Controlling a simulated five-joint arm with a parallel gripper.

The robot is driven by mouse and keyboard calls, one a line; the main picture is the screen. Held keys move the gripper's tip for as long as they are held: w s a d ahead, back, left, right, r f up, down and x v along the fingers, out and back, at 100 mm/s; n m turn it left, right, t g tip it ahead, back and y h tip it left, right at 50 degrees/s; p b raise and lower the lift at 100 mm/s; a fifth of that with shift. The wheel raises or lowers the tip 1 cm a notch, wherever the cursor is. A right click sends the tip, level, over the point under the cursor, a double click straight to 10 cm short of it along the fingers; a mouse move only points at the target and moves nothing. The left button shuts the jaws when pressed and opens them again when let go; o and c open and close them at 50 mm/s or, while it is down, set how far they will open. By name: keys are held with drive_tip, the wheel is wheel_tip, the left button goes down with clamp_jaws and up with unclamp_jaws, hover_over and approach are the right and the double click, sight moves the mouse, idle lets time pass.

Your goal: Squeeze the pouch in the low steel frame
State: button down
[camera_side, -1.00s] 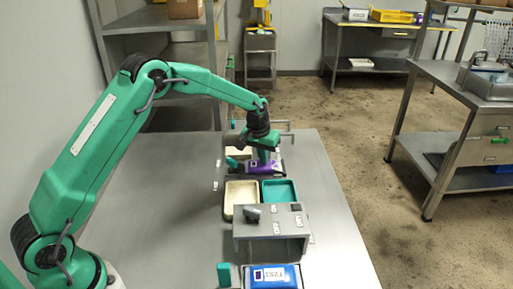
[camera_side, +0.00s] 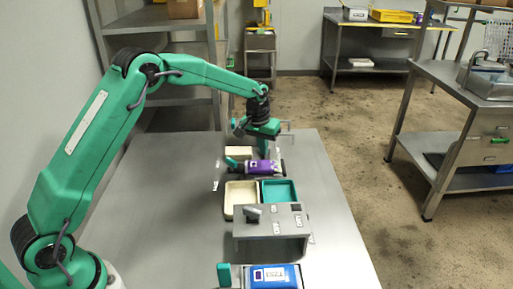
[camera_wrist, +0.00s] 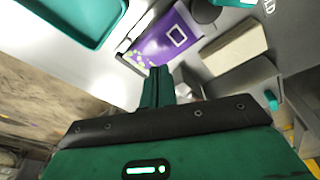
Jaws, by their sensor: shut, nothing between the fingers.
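A purple pouch (camera_side: 262,167) with a pale printed end lies flat in a low frame on the steel table, beyond the two trays. It also shows in the wrist view (camera_wrist: 172,37), with a white-outlined label square and pale dots near one end. A bar of the frame (camera_wrist: 124,46) shows along the pouch's end. My gripper (camera_side: 264,152) is above the pouch, pointing down, fingers together and empty. In the wrist view its fingertips (camera_wrist: 160,71) overlap the pouch's near edge. I cannot tell the exact gap between fingertips and pouch.
A cream tray (camera_side: 228,212) and a teal tray (camera_side: 295,200) stand side by side in front of the pouch. A cream block (camera_side: 238,152) lies behind the frame.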

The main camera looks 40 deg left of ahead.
wheel_tip(320, 180, up, 4)
drive_tip(key=shift+f, duration=0.1)
idle(0.5)
drive_tip(key=s+d+r+m+t, duration=0.1)
drive_tip(key=s+r+m+t, duration=0.1)
drive_tip(key=s+r, duration=1.45)
drive_tip(key=s+f+m+t, duration=0.1)
drive_tip(key=s+f, duration=0.2)
drive_tip(key=s, duration=1.8)
drive_tip(key=shift+s+d+f, duration=0.15)
drive_tip(key=shift+d, duration=0.15)
